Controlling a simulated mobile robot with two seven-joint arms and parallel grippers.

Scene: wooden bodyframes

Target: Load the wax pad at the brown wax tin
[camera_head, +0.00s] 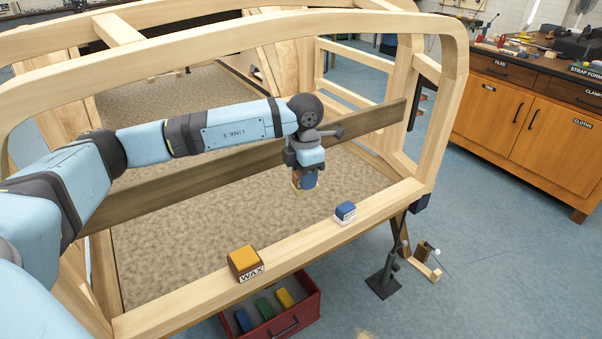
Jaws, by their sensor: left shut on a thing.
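The brown wax tin (246,265) sits on the frame's front rail, left of its middle, with a yellow-orange top and a WAX label on its front. My left gripper (306,170) points down over the carpeted floor inside the frame, behind the rail and to the right of the tin. It is shut on a small pad (305,183), dark blue above with a yellowish-tan lower edge, which I take to be the wax pad. The pad is apart from the tin. The fingers partly hide it. My right gripper is out of view.
A blue-and-white block (345,211) sits on the front rail (185,299), right of the tin. A red crate (310,308) with blue, green and yellow blocks is below the rail. A dark board (240,162) crosses the frame behind my gripper. A green stand (385,275) is at right.

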